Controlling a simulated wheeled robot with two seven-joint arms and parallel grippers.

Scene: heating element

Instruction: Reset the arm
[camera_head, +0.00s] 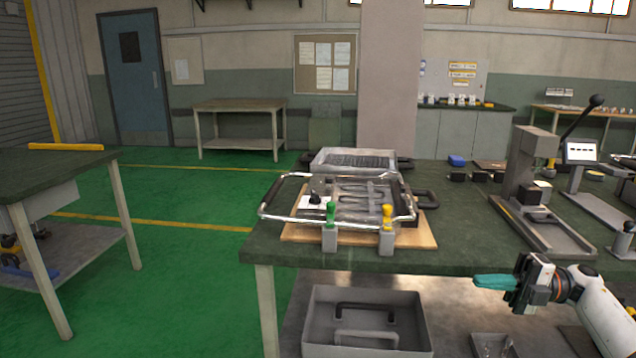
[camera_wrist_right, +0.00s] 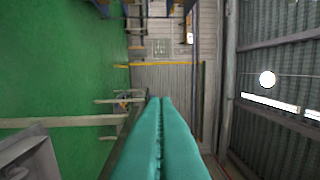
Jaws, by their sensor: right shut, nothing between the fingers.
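My right gripper (camera_head: 492,282) is in the head view at the lower right, in front of the workbench's front edge. Its teal fingers point left and are shut with nothing between them. In the right wrist view the two teal fingers (camera_wrist_right: 160,140) lie side by side, touching. My left gripper is not in view. On the workbench (camera_head: 450,225) a heating element (camera_head: 362,203) sits in a metal-handled fixture (camera_head: 283,179) on a wooden board (camera_head: 427,236). A green-topped post (camera_head: 330,215) and a yellow-topped post (camera_head: 387,217) stand at its front.
Another table (camera_head: 60,165) is at the left, with open green floor (camera_head: 185,260) between.

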